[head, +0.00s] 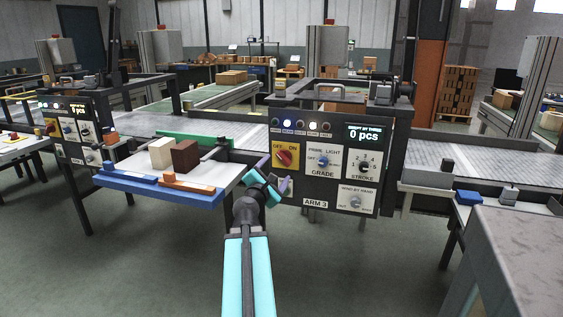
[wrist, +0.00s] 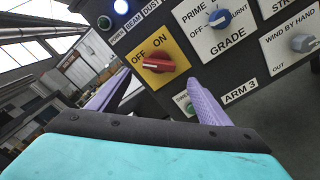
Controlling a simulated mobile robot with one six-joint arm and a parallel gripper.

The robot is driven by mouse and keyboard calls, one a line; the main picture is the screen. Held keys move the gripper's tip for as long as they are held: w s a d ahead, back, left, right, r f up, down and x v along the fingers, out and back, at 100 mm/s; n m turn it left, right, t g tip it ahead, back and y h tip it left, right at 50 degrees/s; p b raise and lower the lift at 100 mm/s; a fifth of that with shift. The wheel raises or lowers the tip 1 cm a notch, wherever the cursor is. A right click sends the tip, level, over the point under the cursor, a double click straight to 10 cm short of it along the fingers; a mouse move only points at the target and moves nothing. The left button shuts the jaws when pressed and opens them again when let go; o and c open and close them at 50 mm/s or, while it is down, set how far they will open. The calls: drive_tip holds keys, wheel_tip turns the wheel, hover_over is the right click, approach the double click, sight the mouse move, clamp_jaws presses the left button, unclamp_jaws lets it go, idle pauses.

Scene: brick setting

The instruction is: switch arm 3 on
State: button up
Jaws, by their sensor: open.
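The arm 3 panel (head: 323,185) is dark, with its "ARM 3" label at the bottom. Its red rotary switch (head: 285,157) sits on a yellow OFF/ON plate. In the wrist view the red switch (wrist: 158,65) lies slantwise, its pale mark at the left end, on the OFF side. My gripper (head: 277,184) is just below and left of the switch in the head view. In the wrist view my gripper (wrist: 155,94) is open, its purple fingers either side of and below the switch, with nothing between them. I see no contact with the switch.
The grade knob (head: 323,161), stroke knob (head: 364,166) and wind-by-hand knob (head: 355,202) are nearby. The blue beam lamp (wrist: 121,6) is lit; the green power lamp (wrist: 104,22) looks dark. The display (head: 364,132) reads 0 pcs. A blue-edged tray (head: 215,172) with blocks stands left.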

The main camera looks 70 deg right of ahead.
sight(284, 158)
drive_tip(key=shift+w+d, duration=0.2)
drive_tip(key=shift+d, duration=1.5)
drive_tip(key=shift+w+d, duration=0.2)
drive_tip(key=shift+d, duration=1.5)
drive_tip(key=shift+c, duration=0.2)
drive_tip(key=c, duration=1)
drive_tip(key=shift+d, duration=0.15)
drive_tip(key=shift+f, duration=0.15)
